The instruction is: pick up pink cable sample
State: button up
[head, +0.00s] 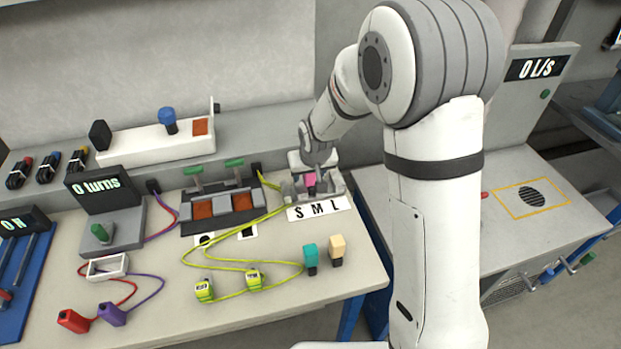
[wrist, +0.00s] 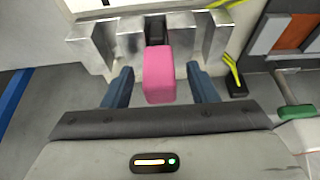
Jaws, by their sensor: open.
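The pink cable sample (wrist: 159,75) is a pink block with a dark end, seated in a metal holder (wrist: 92,45) in the wrist view. In the head view the pink sample (head: 310,179) stands in the holder behind the white "S M L" label (head: 318,208). My gripper (wrist: 160,88) is open, with one blue finger on each side of the pink block. A gap shows between each finger and the block. In the head view my gripper (head: 313,155) is just above the holder, partly hiding it.
A teal sample (head: 310,258) and a beige sample (head: 337,250) stand in front of the holder. Yellow-green cables (head: 228,262) lie to the left. A device with green levers (head: 222,205) is close on the left. The table's right edge is near the holder.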

jog(key=shift+c, duration=0.2)
jog(key=c, duration=1.1)
